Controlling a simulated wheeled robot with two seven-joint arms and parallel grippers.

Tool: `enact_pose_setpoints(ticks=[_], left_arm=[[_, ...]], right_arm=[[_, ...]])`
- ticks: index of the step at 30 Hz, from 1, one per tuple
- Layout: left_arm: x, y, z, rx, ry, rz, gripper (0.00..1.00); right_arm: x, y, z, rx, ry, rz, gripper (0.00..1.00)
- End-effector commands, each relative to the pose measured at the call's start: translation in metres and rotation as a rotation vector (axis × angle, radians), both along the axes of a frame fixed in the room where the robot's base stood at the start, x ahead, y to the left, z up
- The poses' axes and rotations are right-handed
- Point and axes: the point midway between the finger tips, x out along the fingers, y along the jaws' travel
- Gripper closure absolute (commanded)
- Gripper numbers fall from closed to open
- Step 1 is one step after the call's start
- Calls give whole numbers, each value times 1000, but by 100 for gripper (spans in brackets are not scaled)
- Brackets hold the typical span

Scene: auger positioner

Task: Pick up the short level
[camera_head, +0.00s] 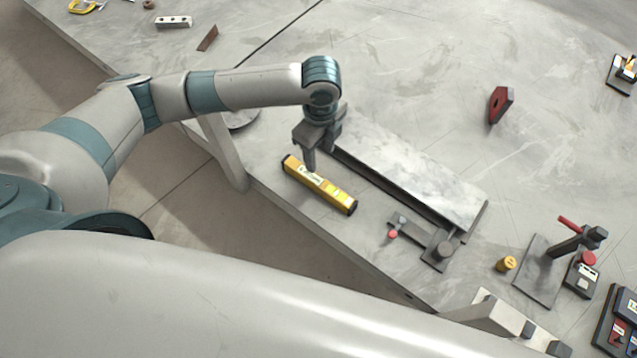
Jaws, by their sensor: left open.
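The short level (332,192) is a yellow bar with dark ends. It lies on the grey table near its front edge, slanting from upper left to lower right. My left gripper (311,165) points down over the upper-left part of the level, with its fingers just behind or above it. It is open, and I cannot tell whether a finger touches the level. My right gripper is not in the view.
A long metal plate (420,178) in a dark frame lies just behind the level. A small clamp (405,227) stands to its right. The back table is mostly clear.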

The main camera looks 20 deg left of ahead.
Motion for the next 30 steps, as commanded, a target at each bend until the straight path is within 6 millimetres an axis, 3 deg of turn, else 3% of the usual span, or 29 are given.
enact_pose_setpoints(ticks=[8, 21, 22, 30], left_arm=[[-1, 0, -23, 1, 2, 2, 52], [-1, 1, -101, 2, 2, 2, 52], [0, 0, -108, 0, 0, 1, 52], [1, 0, -123, 0, -1, 1, 52]], right_arm=[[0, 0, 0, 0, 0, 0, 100], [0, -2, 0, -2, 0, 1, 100], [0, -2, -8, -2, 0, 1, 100], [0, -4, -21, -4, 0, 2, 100]])
